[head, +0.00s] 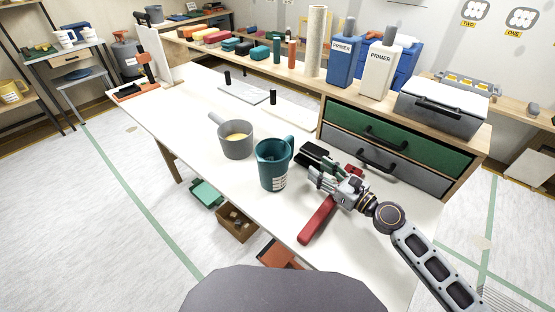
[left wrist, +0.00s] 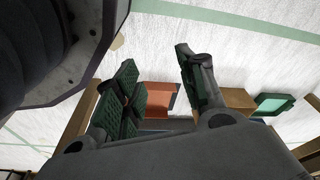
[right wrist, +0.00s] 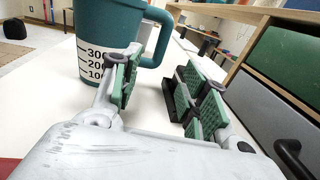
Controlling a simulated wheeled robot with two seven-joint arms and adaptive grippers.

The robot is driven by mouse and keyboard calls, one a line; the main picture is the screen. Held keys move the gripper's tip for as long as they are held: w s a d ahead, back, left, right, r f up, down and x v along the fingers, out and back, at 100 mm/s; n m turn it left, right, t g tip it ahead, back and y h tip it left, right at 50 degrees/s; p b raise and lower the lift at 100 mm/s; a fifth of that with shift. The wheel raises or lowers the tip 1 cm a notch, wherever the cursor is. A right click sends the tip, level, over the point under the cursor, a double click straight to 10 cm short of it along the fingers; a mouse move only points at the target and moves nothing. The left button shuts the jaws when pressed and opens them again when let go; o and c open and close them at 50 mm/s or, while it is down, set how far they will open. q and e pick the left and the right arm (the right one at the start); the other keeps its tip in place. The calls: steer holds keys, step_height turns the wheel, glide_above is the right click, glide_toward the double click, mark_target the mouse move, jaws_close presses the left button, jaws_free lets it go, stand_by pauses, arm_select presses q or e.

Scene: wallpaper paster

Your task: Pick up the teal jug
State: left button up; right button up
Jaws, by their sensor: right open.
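The teal jug (head: 272,172) stands upright on the white worktable, its handle on the right side. It also shows close up in the right wrist view (right wrist: 100,50), with a measuring scale on its wall. My right gripper (head: 315,167) is just right of the jug, low over the table. In the right wrist view its green-padded fingers (right wrist: 165,90) are apart, with the jug and its handle ahead and to the left. No part of the jug is seen held. My left gripper (left wrist: 158,90) is open and empty in its wrist view, facing the floor; the head view does not show it.
A grey pot (head: 235,142) with pale contents stands left of the jug, close to it. A red bar-shaped object (head: 317,220) lies in front of my right gripper. Drawers (head: 375,140) rise behind the gripper. A brown box (head: 237,223) is on the floor below the table.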

arm_select(q)
steer(key=shift+w, duration=0.3)
arm_select(e)
steer(key=shift+w, duration=0.15)
steer(key=shift+a, duration=0.15)
steer(key=shift+p+x, duration=0.3)
steer(key=shift+x, duration=3)
steer(key=shift+p+x, duration=0.3)
steer(key=shift+x, duration=0.6)
arm_select(q)
steer(key=f, duration=0.1)
steer(key=s+a+f, duration=0.1)
steer(key=shift+s+a+f, duration=0.1)
steer(key=shift+a+f, duration=0.1)
steer(key=shift+f, duration=0.2)
steer(key=shift+r, duration=0.1)
arm_select(e)
steer(key=shift+w+a, duration=0.15)
